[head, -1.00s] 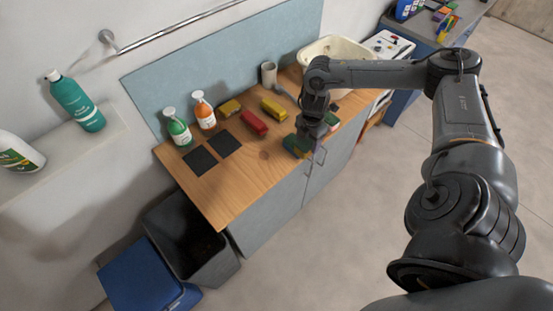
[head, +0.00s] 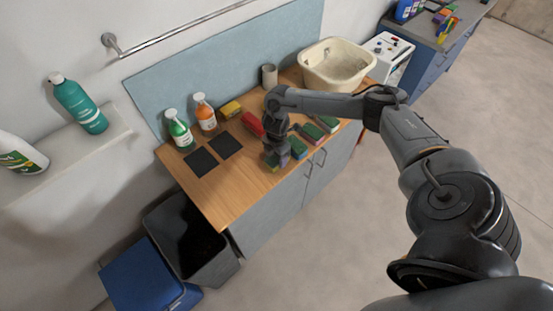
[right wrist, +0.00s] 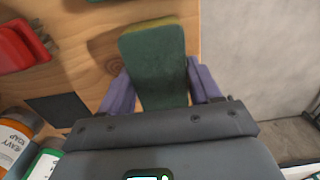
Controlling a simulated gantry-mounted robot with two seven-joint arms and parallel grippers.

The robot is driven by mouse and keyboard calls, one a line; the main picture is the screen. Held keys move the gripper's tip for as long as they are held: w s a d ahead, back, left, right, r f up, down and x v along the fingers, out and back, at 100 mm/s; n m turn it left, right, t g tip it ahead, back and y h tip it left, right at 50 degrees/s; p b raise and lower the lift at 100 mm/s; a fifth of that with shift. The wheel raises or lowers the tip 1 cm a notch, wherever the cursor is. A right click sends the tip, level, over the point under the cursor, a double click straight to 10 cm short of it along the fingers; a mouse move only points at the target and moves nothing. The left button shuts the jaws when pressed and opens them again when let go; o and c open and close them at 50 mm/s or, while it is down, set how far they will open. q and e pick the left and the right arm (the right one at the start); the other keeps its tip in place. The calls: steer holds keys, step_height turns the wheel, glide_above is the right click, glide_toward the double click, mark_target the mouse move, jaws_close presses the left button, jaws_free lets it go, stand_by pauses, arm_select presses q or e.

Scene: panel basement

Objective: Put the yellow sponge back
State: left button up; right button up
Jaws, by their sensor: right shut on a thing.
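My right gripper (head: 274,166) is low over the front edge of the wooden counter. In the right wrist view, its purple fingers (right wrist: 160,95) are shut on a sponge (right wrist: 155,65) with a dark green top and a yellow edge. In the head view my gripper largely hides this sponge, and I cannot tell whether it touches the counter. Just right of the gripper lie more green-topped sponges (head: 298,147), (head: 328,122) along the front edge. My left gripper is not in view.
A red brush (head: 253,124) and a yellow brush (head: 230,109) lie behind the gripper. A cream basin (head: 338,64) stands right. The counter's left front is clear.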

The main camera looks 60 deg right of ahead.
steer(key=shift+f, duration=0.9)
steer(key=o, duration=0.9)
steer(key=shift+f, duration=0.1)
